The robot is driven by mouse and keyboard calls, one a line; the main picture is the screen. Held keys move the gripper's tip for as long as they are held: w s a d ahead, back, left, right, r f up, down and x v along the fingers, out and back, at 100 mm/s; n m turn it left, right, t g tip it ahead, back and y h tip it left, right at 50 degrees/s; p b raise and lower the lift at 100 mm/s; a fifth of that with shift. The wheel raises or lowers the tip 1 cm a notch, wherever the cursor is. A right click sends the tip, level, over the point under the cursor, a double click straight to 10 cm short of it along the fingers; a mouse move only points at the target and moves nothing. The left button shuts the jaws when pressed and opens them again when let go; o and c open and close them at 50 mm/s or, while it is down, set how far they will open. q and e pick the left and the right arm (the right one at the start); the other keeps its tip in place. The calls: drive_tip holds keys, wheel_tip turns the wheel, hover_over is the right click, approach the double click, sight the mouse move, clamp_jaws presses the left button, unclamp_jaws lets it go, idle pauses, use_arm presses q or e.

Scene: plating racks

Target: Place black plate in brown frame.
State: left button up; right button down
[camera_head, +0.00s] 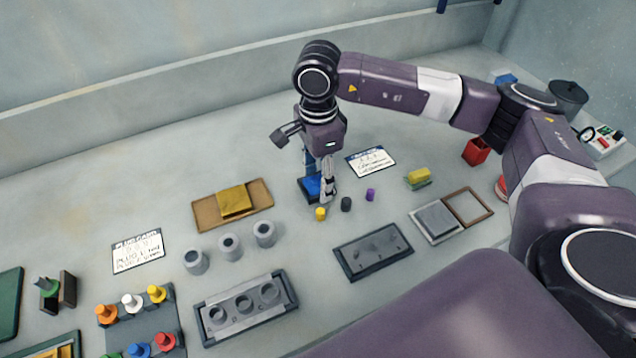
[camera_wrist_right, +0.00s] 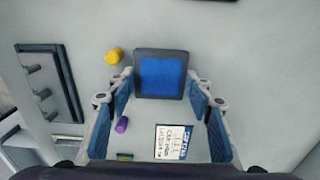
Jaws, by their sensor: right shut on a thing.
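A square plate with a black border and a blue face (camera_head: 312,186) is in my right gripper (camera_head: 323,188). It also shows between the fingers in the right wrist view (camera_wrist_right: 160,76). My right gripper is shut on this plate; its contact with the table is unclear. An empty brown frame (camera_head: 481,199) lies flat at the right, next to a grey plate (camera_head: 437,219) in a light frame. A wider brown tray (camera_head: 208,214) with a yellow block (camera_head: 234,201) lies left of the gripper. My left gripper is out of view.
Small yellow (camera_head: 320,214), black (camera_head: 346,204) and purple (camera_head: 370,195) cylinders stand just in front of the right gripper. A dark tray (camera_head: 350,264) lies nearer. A red box (camera_head: 476,152) stands farther right. Grey cylinders and coloured pegs fill the left.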

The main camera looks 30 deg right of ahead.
wheel_tip(320, 180, up, 13)
drive_tip(key=b, duration=0.2)
wheel_tip(320, 180, up, 6)
hover_over(317, 183)
drive_tip(key=shift+s+f+p, duration=0.1)
drive_tip(key=shift+f+p, duration=0.1)
drive_tip(key=shift+p, duration=0.2)
